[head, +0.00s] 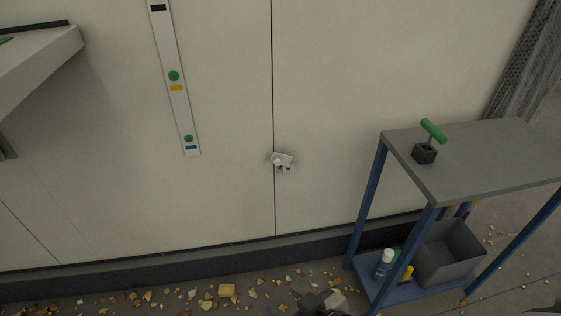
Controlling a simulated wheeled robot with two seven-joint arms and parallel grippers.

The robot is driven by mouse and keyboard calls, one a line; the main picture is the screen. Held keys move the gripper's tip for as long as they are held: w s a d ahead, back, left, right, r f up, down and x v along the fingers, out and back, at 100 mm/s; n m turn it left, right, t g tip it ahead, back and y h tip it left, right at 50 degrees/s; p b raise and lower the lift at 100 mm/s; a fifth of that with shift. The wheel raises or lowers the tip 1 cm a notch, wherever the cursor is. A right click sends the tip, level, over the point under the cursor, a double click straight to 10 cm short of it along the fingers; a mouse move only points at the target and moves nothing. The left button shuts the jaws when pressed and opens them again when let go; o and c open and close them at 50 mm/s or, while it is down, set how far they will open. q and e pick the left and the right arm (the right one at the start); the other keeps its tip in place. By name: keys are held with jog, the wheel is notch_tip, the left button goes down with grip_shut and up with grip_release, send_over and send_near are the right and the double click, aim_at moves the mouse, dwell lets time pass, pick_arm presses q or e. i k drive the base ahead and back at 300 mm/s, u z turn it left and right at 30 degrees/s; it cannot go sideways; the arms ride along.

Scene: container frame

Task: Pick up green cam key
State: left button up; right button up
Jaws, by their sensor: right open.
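The green cam key (433,130) has a green cross handle on a thin shaft. It stands upright, slightly tilted, in a small black block (424,154) near the left end of the grey tabletop (485,165). The lower end of its shaft is hidden in the block. My right gripper (322,298) shows only partly at the bottom edge, well below and left of the key. It is open and apart from the key. My left gripper is not in view.
The table has blue legs (365,205) and a lower shelf with a grey bin (450,255) and a white-capped bottle (384,262). A pale wall carries a strip with green buttons (174,76) and a small latch (283,162). Yellowish debris (227,290) litters the floor.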

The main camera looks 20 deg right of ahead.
aim_at(434, 131)
jog(key=z, duration=1.75)
